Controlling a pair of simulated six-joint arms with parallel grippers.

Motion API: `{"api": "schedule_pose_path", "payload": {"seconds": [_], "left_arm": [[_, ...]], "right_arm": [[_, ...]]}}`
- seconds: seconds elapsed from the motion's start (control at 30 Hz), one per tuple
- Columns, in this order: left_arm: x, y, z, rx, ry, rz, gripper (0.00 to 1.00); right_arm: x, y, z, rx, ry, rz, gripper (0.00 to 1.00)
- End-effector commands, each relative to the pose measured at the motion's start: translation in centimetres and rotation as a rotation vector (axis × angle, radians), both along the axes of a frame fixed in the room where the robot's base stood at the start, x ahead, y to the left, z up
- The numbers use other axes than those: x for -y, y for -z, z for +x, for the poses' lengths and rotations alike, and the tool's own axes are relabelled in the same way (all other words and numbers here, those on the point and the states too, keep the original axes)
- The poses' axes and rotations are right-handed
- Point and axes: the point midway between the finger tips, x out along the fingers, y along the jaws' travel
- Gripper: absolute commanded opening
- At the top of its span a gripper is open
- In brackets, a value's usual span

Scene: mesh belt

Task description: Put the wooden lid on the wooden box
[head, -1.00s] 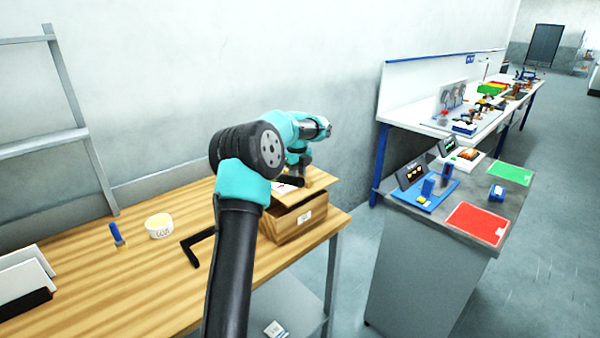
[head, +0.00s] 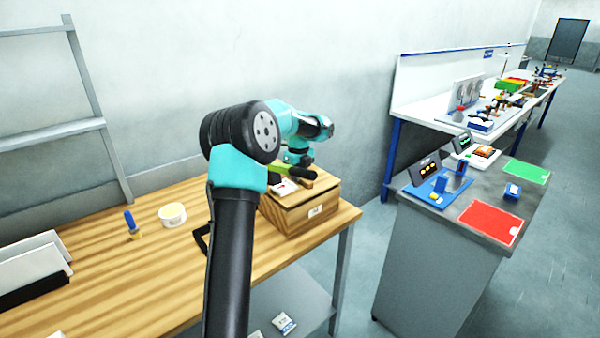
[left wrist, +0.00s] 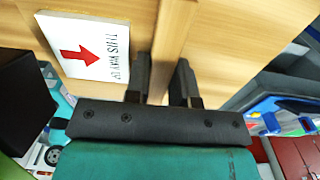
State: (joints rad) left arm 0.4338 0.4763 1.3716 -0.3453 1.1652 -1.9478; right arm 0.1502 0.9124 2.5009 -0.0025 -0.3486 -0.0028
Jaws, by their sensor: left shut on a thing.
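The wooden lid (head: 322,186) lies over the top of the wooden box (head: 298,222), at the table's right end in the head view. It looks level, with no clear gap at the front. The box has a small white label on its front. My left gripper (head: 301,175) is above the lid, shut on its raised wooden handle. In the left wrist view the fingers (left wrist: 165,85) stand either side of the handle, and the lid (left wrist: 225,35) carries a white label with a red arrow. My right gripper is out of view.
The wooden table (head: 130,285) holds a white round tub (head: 172,215), a blue-handled tool (head: 131,224) and a partly hidden black bracket (head: 201,238). White and black panels (head: 35,270) stand at the left. A grey cabinet (head: 435,275) stands beyond a floor gap at right.

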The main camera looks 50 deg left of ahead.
Motion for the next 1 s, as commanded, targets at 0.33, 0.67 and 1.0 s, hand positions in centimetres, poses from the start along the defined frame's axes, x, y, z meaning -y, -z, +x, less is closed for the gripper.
{"api": "schedule_pose_path", "payload": {"seconds": [0.33,0.67,1.0], "left_arm": [[-0.04,0.13,0.00,0.001,-0.001,0.001,0.00],[-0.04,0.30,0.00,0.001,-0.001,0.001,0.00],[-0.05,0.70,-0.01,0.001,-0.001,0.001,0.00]], "right_arm": [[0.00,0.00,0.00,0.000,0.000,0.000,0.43],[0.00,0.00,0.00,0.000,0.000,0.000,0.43],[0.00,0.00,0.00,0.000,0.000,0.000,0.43]]}}
